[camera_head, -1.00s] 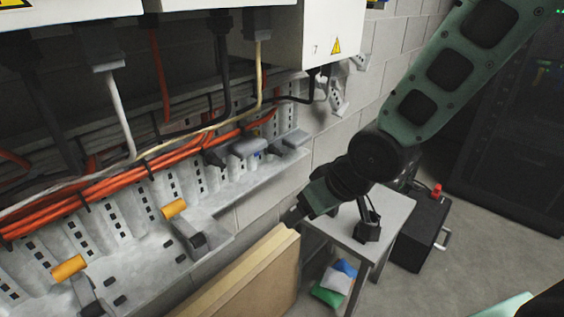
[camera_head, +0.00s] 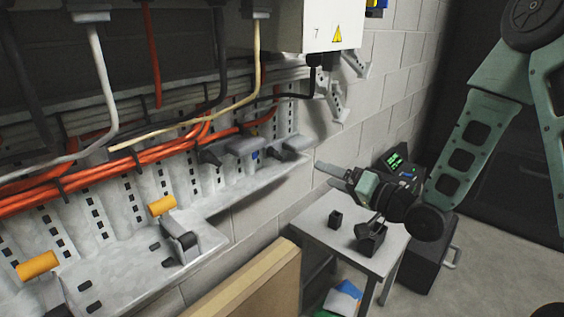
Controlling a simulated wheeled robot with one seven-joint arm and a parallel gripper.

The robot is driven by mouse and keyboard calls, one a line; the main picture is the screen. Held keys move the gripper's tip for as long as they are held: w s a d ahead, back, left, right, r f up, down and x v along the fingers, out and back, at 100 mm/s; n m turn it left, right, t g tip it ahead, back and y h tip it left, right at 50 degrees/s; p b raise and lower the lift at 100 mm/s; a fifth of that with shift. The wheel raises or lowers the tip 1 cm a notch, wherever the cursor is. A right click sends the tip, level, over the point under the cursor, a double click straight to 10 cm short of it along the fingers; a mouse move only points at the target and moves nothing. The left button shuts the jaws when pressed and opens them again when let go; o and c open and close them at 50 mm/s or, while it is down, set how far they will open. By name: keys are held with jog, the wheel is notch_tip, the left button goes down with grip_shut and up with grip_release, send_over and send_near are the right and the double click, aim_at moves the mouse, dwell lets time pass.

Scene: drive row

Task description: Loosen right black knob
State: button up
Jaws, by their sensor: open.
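Two dark pieces that may be the black knobs show on the metal cable tray in the head view. One dark piece (camera_head: 210,157) sits on the rear rail below the orange cables. The other dark piece (camera_head: 187,241) sits on a grey bracket at the tray's front, beside an orange cylinder (camera_head: 161,206). I cannot tell which is the right black knob. My gripper (camera_head: 335,175) is open and points left, above the small grey table and to the right of the tray. It is well apart from both dark pieces, and nothing shows between its fingers.
The grey table (camera_head: 318,226) holds a small black block (camera_head: 336,218) and a black holder (camera_head: 370,238). A white cabinet (camera_head: 318,25) hangs above. A tan board (camera_head: 250,285) stands between tray and table. A black case (camera_head: 425,268) stands right of the table.

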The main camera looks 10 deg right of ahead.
aim_at(280, 155)
jog(key=x, duration=1.5)
jog(key=shift+w+a+p, duration=0.15)
jog(key=shift+a+p, duration=0.05)
jog(key=shift+p, duration=0.15)
jog(key=c, duration=1)
